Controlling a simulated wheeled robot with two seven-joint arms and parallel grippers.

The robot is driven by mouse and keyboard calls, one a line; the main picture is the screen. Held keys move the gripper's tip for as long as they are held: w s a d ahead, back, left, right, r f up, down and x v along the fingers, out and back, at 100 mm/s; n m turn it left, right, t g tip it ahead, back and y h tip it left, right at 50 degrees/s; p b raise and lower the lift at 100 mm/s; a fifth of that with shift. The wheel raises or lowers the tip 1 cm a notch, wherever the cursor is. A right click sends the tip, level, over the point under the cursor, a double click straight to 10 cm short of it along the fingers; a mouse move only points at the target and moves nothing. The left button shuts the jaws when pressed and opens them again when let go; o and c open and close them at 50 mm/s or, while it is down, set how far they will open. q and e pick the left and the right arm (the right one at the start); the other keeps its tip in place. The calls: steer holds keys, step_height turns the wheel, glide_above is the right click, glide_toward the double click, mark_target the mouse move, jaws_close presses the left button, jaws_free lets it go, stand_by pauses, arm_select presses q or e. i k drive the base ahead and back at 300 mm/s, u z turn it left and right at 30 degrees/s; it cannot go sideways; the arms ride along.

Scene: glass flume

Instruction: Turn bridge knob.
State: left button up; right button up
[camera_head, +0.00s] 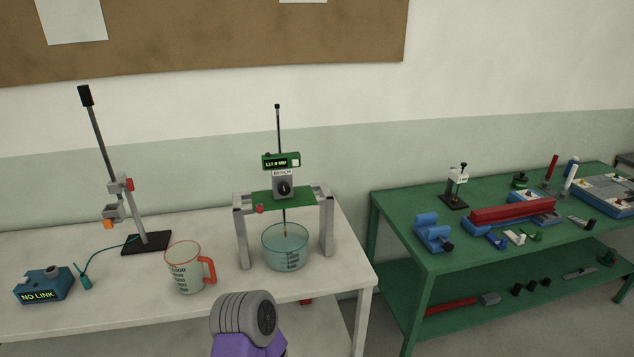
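A bridge (327,232) of two pale grey posts and a green plate stands on the white table. On its plate sits a grey box (276,196) with a white label and a round black knob (284,188) on its front. A small red knob-like part (259,209) sits at the left front of the plate. Above, a green display unit (279,161) with lit text is on a thin upright rod. A clear beaker (286,250) stands under the bridge, with a thin rod reaching down into it. A grey and purple link of mine shows at the bottom centre; neither gripper's fingers are visible.
On the white table, a graduated jug (187,270) with a red handle stands left of the bridge. Further left are a clamp stand (147,243) and a blue box (44,285) reading "NO LINK". A green bench (390,204) with several tools stands right, across a gap.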

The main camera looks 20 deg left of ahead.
mark_target(284, 188)
steer(key=u, duration=0.4)
steer(key=i, duration=0.75)
steer(key=u, duration=0.7)
